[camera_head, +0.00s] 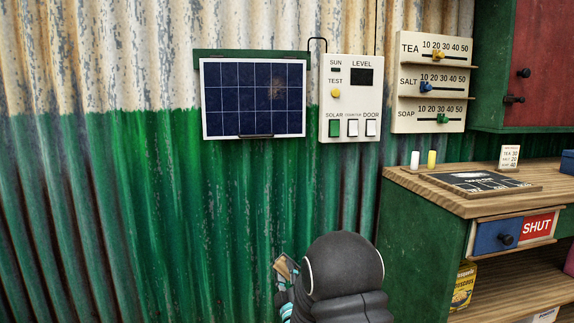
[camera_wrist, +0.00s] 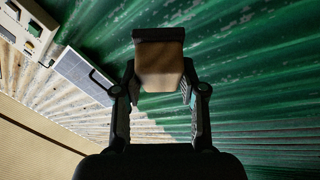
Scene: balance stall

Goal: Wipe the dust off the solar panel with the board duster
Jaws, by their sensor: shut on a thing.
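The solar panel (camera_head: 240,95) hangs on the corrugated wall, dark blue with a pale frame and a small bar at its lower edge. A brownish dust patch (camera_head: 278,88) shows on its upper right part. My gripper (camera_head: 284,279) is low in front of the wall, below the panel and apart from it. It is shut on the board duster, a block with a wooden body and a dark edge, which shows clearly in the wrist view (camera_wrist: 158,68). In the wrist view the panel (camera_wrist: 85,75) lies at the left, tilted. My arm hides part of the gripper in the head view.
A control box (camera_head: 350,98) with switches hangs right of the panel. A slider board (camera_head: 432,82) is further right. A wooden counter (camera_head: 410,180) with chalks, a small slate and a drawer stands at the right. The wall below the panel is clear.

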